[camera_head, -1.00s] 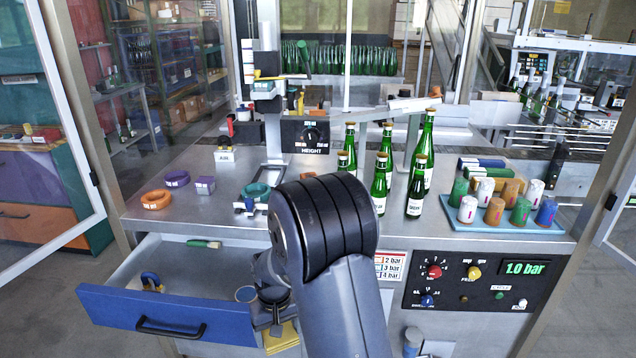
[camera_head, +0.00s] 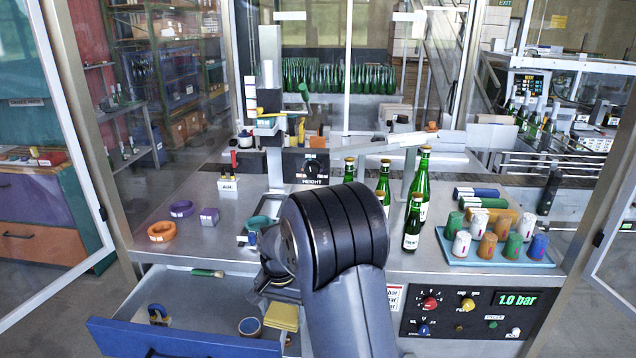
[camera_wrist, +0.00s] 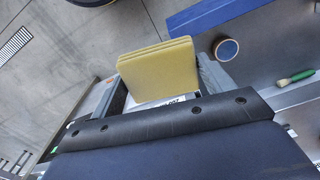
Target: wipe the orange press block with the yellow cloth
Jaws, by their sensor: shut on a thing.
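The yellow cloth (camera_head: 284,316) is a folded, layered pad. It also shows in the wrist view (camera_wrist: 158,72), held upright between the grey fingers. My gripper (camera_wrist: 160,90) is shut on it, beside the right end of the open drawer in the head view. My arm hides most of the gripper there. A small orange piece (camera_head: 301,129) shows at the press column (camera_head: 270,60), above and behind my arm; I cannot tell for sure that it is the press block.
The open blue drawer (camera_head: 180,338) holds a round tin (camera_head: 249,327) and a green-handled brush (camera_head: 207,273). Green bottles (camera_head: 413,222) stand right of my arm. A blue tray (camera_head: 497,255) of coloured capsules is at right. An orange ring (camera_head: 161,231) lies on the left counter.

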